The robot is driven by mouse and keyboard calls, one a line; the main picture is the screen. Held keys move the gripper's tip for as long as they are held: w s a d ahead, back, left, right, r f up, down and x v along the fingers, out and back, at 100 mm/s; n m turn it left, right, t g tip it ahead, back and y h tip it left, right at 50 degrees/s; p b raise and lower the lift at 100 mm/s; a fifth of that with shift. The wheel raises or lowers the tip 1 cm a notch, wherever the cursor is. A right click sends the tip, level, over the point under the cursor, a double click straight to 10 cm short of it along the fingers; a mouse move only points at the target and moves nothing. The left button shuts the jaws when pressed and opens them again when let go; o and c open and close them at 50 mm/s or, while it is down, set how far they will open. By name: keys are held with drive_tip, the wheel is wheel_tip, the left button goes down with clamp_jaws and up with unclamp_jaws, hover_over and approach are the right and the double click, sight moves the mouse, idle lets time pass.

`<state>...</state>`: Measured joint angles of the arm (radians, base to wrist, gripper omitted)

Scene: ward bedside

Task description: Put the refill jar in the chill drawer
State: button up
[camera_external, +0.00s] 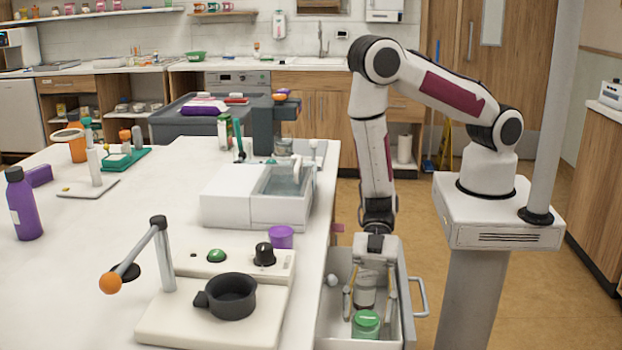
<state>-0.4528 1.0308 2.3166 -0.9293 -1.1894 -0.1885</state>
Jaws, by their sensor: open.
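The chill drawer (328,322) is pulled out from the table's right side, with a handle on its outer face. My gripper (368,302) points down into it with its fingers apart. Which of these two is the refill jar I cannot tell for sure. A small round pale thing (332,280) lies by the drawer's left wall.
The floor behind the drawer is clear.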

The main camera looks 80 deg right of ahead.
drive_tip(key=v, duration=1.2)
idle(0.3)
drive_tip(key=shift+a, duration=0.15)
idle(0.7)
